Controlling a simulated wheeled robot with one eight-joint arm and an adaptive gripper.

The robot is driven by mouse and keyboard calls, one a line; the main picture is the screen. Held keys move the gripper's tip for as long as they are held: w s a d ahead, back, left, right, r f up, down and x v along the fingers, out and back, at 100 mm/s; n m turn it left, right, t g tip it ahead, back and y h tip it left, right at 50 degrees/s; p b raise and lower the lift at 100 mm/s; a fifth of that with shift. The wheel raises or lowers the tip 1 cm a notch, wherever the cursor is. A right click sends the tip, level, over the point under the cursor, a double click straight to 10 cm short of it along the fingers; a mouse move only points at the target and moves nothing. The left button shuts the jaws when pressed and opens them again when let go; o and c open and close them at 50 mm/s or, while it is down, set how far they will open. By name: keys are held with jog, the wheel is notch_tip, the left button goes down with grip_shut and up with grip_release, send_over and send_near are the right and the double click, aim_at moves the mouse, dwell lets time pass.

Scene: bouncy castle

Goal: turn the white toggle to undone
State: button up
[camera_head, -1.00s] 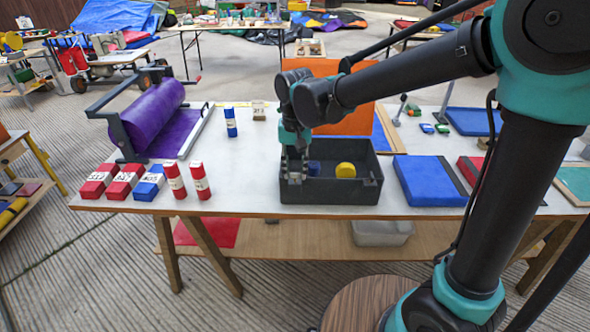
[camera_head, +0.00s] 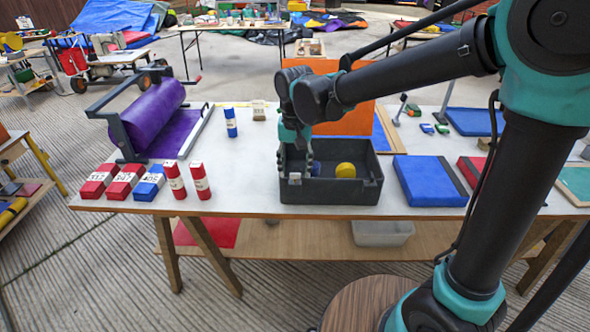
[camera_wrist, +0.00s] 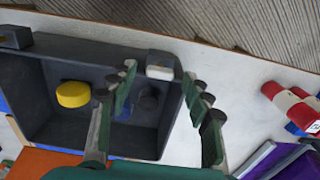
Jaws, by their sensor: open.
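The white toggle (camera_wrist: 160,67) is a small pale block at the rim of a dark grey open bin (camera_wrist: 30,75). In the head view the toggle (camera_head: 295,178) is at the front left of the bin (camera_head: 345,192). My gripper (camera_wrist: 159,73) is open, with one finger on each side of the toggle in the wrist view. I cannot tell whether either finger touches it. In the head view my gripper (camera_head: 298,165) reaches down at the bin's left end.
An orange panel (camera_head: 330,123) stands behind the bin. A blue pad (camera_head: 428,182) lies to its right. Red and blue blocks (camera_head: 122,182) and two upright red cylinders (camera_head: 199,181) are at the left, with a purple roller (camera_head: 155,108) behind. Bare tabletop (camera_head: 240,175) lies left of the bin.

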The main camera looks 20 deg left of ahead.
aim_at(295, 173)
notch_tip(295, 173, up, 11)
jog(key=shift+r, duration=0.2)
dwell(0.4)
jog(key=w+d+f+t, duration=0.1)
jog(key=w+d+f, duration=0.15)
jog(key=d, duration=0.25)
jog(key=w+d+f+m+t+y, duration=0.1)
jog(key=w+d+f, duration=0.15)
jog(key=d, duration=0.25)
jog(key=w+d+f+t, duration=0.1)
jog(key=w+d+f, duration=0.1)
jog(key=w+d, duration=0.25)
jog(key=s+d+f+m+t+h, duration=0.15)
jog(key=d+f, duration=0.25)
jog(key=d, duration=0.7)
jog(key=d+f+t+y, duration=0.1)
jog(key=d+f+t, duration=0.2)
jog(key=d, duration=0.9)
jog(key=s+f+g, duration=0.3)
jog(key=s+f, duration=0.4)
jog(key=s, duration=0.5)
jog(key=shift+s+a+f, duration=0.15)
jog(key=shift+s+a, duration=0.05)
jog(key=shift+a, duration=0.15)
jog(key=shift+w+h, duration=0.1)
jog(key=shift+h, duration=0.15)
